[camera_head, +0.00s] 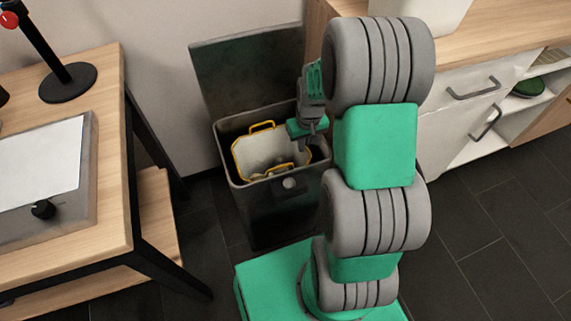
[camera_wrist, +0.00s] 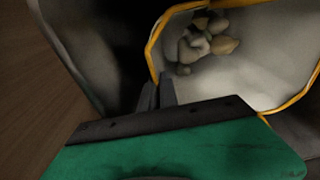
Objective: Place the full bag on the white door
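The full bag (camera_head: 258,150) is white with a yellow rim and handles, and sits inside the open dark bin. In the wrist view the bag (camera_wrist: 275,60) holds several pale, lumpy pieces. My gripper (camera_wrist: 158,92) is at the bag's yellow rim, its two fingers close together with the rim running in between them; it looks shut on the rim. In the head view my gripper (camera_head: 312,138) is at the right side of the bin mouth, and its fingertips are partly hidden. The white door (camera_head: 440,135) is on the cabinet at right, with a dark handle.
The dark bin (camera_head: 285,210) stands against the wall, its lid (camera_head: 250,75) raised behind. A wooden table (camera_head: 110,200) is at left. The cabinet has a drawer handle (camera_head: 474,90) and open shelves. The dark floor (camera_head: 480,240) at right is clear.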

